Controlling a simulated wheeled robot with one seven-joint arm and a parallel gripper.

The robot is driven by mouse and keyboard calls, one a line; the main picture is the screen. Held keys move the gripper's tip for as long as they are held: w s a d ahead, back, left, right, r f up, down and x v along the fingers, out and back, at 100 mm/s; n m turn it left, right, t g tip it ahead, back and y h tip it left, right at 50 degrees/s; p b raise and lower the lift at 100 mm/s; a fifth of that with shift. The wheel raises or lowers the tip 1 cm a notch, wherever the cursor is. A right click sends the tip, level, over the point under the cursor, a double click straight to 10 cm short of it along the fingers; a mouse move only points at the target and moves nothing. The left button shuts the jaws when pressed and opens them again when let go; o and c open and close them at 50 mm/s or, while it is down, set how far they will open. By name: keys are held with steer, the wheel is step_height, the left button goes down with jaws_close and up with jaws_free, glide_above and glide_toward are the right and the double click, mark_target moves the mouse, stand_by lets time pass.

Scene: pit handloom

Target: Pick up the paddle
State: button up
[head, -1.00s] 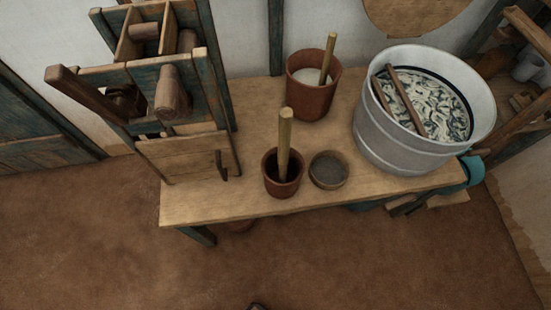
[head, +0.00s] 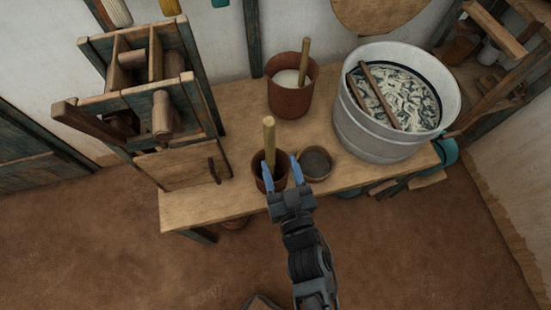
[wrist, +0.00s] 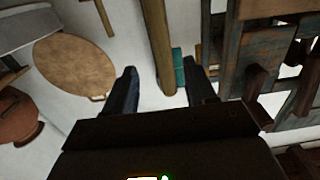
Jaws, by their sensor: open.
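A pale wooden paddle handle (head: 269,140) stands nearly upright in a small red-brown pot (head: 259,182) near the table's front edge; its lower end is hidden in the pot. My gripper (head: 280,163) is open, its two blue fingers reaching over the pot from the front. In the wrist view, the handle (wrist: 157,40) shows between the spread fingers, with a gap on both sides. I cannot tell how far beyond the fingertips it stands. Another wooden stick (head: 304,62) leans in a larger brown pot (head: 288,100), and a third (head: 377,95) lies across the metal tub.
A small bowl of grey contents (head: 316,164) stands close right of the pot. The big metal tub (head: 380,146) fills the table's (head: 225,203) right end. A wooden press-like frame (head: 165,165) rises at the left.

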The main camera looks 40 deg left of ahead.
mark_target(271, 144)
steer(key=x, duration=0.8)
steer(key=shift+s+a+r+b, duration=0.1)
steer(key=shift+s+r+b, duration=0.1)
steer(key=shift+r+b, duration=0.2)
steer(key=c, duration=1)
